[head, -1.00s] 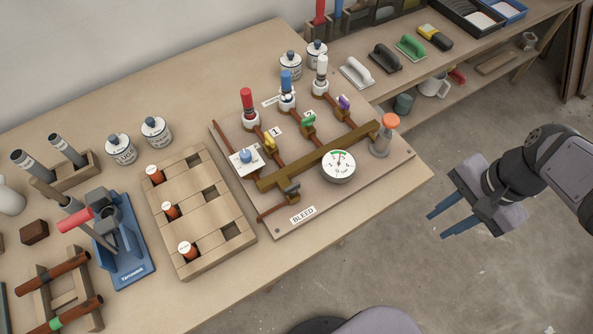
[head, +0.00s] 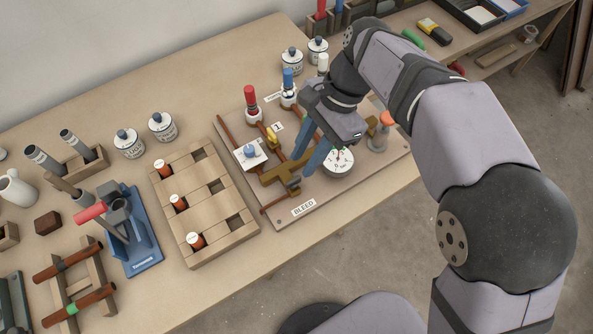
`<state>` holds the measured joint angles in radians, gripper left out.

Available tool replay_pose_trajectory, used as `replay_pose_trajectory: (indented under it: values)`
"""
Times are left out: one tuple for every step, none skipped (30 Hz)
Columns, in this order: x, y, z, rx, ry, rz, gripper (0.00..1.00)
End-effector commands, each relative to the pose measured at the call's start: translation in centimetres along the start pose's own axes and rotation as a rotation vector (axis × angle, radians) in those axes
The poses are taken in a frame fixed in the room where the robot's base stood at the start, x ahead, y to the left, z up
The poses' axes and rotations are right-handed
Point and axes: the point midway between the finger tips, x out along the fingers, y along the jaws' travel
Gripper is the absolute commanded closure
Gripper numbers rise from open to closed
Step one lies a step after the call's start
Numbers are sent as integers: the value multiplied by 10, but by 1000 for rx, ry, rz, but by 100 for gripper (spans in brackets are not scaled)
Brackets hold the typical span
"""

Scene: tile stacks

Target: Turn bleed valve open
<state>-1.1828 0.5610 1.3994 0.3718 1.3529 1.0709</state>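The bleed valve (head: 292,185) has a dark grey handle. It sits on the copper pipe at the front of the panel, just behind the BLEED label (head: 303,207). My gripper (head: 303,166) points down over the panel, with its two blue fingers apart and nothing seen between them. The fingertips are close behind the bleed valve in the picture. I cannot tell whether they touch it.
A yellow-handled valve (head: 272,137), a blue knob on a white plate (head: 250,154), and red (head: 251,101) and blue (head: 288,80) topped fittings stand nearby. An orange-topped fitting (head: 386,120) is at right. My arm hides the green and purple handles. A wooden slotted rack (head: 215,222) stands left.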

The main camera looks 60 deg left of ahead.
Motion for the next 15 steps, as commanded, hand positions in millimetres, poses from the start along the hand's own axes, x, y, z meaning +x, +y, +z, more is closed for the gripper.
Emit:
replay_pose_trajectory:
  values:
    - [6,1,0,0,-1,3,74]
    - [10,1,0,0,-1,4,74]
    - [15,1,0,0,-1,4,74]
    - [19,1,0,-1,-1,4,74]
    - [23,1,0,-1,-1,3,74]
    - [29,1,1,-1,-1,3,74]
    - [32,1,1,-1,-1,3,74]
    - [36,1,1,-1,-1,2,74]
    - [41,1,1,0,-1,3,74]
    - [44,1,0,0,-1,2,74]
    - [47,1,0,0,-1,2,74]
    - [51,1,0,0,-1,2,74]
    - [53,1,0,0,0,1,74]
    - [55,0,0,0,0,1,74]
    - [57,1,0,0,0,1,74]
